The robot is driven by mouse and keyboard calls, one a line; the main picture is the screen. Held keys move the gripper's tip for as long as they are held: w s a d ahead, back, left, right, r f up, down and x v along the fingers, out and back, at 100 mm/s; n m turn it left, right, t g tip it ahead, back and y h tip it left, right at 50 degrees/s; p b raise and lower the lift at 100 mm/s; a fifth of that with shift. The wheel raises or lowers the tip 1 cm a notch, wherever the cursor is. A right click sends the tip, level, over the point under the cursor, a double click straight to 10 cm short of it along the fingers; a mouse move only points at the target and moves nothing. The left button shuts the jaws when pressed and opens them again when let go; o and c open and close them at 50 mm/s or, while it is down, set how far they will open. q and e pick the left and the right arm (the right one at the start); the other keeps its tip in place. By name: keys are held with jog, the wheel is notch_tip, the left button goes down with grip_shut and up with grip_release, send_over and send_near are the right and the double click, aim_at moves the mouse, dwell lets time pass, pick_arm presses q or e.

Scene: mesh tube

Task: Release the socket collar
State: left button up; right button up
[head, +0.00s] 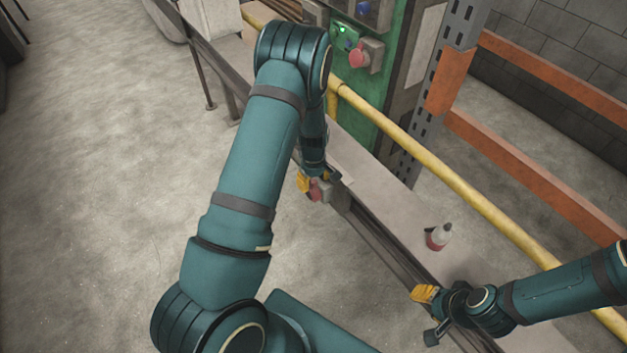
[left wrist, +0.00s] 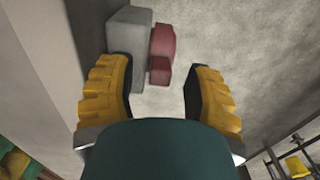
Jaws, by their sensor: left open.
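My left gripper (head: 314,183) is at the edge of the bench, its yellow fingers open. In the left wrist view the two fingers (left wrist: 160,85) stand wide apart. A red stepped part (left wrist: 161,45), which looks like the socket collar, shows between them, beside a grey block (left wrist: 128,38). In the head view the red part (head: 320,191) is partly hidden by the gripper. My right gripper (head: 428,314) looks open and empty at the lower right.
A narrow pale bench (head: 385,215) with a dark front rail runs diagonally. A yellow rail (head: 450,180) runs behind. A green cabinet with a red button (head: 360,56) stands at the back. The floor at left is clear.

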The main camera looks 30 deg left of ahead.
pick_arm(q)
grip_shut()
jog(key=shift+w+a+g+h+b, duration=0.1)
jog(key=shift+a+g+h+b, duration=0.25)
jog(key=shift+h, duration=0.25)
grip_release()
